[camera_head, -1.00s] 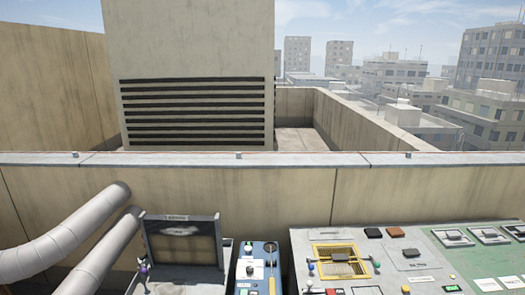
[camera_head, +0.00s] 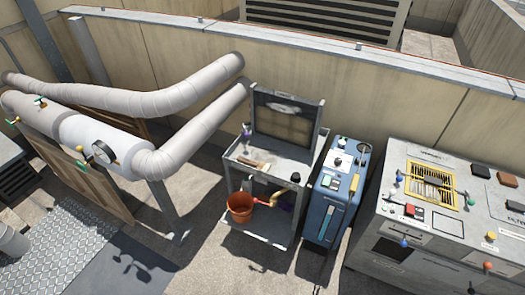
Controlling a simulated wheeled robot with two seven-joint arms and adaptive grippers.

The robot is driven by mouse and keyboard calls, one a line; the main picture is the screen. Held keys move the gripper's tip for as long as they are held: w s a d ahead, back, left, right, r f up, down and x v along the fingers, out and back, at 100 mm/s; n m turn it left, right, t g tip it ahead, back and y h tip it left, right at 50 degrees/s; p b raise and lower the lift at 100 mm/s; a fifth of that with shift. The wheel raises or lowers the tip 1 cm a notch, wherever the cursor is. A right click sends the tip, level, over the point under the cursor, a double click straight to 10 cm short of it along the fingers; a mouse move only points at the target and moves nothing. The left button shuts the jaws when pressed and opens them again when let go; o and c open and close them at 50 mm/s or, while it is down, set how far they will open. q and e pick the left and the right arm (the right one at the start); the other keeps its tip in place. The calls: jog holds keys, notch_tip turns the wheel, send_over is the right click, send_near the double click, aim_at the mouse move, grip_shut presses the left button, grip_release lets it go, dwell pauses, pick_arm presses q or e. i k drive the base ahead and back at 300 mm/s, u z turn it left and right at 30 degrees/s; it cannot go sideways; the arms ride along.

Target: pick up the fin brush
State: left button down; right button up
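No fin brush can be made out with certainty. A small brown, wood-coloured item (camera_head: 249,161) lies on the top of a grey cart (camera_head: 290,177); it may be the brush, but it is too small to tell. A purple and white bottle-like item (camera_head: 247,131) stands at the cart top's back left corner, and a small black item (camera_head: 295,178) is at its front right. Neither of my grippers is in view.
An orange bucket (camera_head: 240,207) sits on the cart's lower shelf. A blue machine (camera_head: 330,205) stands close right of the cart, then a large grey bench (camera_head: 400,225). Thick pipes (camera_head: 190,97) run left of the cart. Floor in front is clear.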

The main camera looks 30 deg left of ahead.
aim_at(264, 166)
jog(key=u, duration=0.55)
jog(key=i, duration=0.65)
jog(key=u, duration=0.5)
jog(key=i, duration=0.8)
jog(key=z, duration=0.35)
